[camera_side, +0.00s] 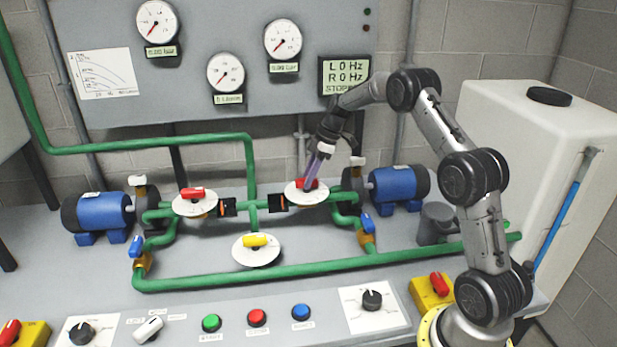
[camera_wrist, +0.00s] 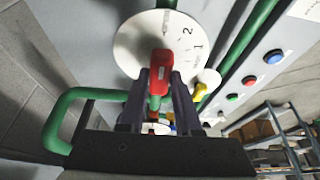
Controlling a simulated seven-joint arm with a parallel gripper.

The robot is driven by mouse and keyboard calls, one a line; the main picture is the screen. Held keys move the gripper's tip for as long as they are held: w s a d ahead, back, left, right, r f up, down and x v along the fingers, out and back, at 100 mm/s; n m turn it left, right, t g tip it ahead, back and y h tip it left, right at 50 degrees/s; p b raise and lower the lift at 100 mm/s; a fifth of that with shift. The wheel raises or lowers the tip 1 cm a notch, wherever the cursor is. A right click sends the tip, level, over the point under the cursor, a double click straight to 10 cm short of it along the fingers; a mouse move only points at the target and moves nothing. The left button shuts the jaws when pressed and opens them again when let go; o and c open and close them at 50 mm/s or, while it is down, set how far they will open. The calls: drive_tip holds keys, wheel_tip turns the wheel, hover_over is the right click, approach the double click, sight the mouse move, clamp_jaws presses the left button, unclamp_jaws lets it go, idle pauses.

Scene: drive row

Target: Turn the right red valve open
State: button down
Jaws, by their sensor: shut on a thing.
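The right red valve (camera_side: 311,183) has a red handle on a round white dial plate, on the green pipe left of the right blue motor. My gripper (camera_side: 314,178) reaches down to it from the upper right and is shut on its handle. In the wrist view the red handle (camera_wrist: 160,66) sits between the two fingers of my gripper (camera_wrist: 160,85), in front of the white dial (camera_wrist: 150,38) with printed numbers. The fingers cover part of the handle in the side view, so its exact angle is hard to tell.
The left red valve (camera_side: 193,193) and a yellow valve (camera_side: 256,240) stand on the same green pipework. Blue motors flank it, the right one (camera_side: 399,188) close to my gripper. A display (camera_side: 344,75) reads "L 0 Hz, R 0 Hz". Coloured buttons (camera_side: 257,317) line the front.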

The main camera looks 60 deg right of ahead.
idle(0.3)
drive_tip(key=c, duration=0.6)
unclamp_jaws()
drive_tip(key=v, duration=1.4)
drive_tip(key=shift+w+a, duration=0.1)
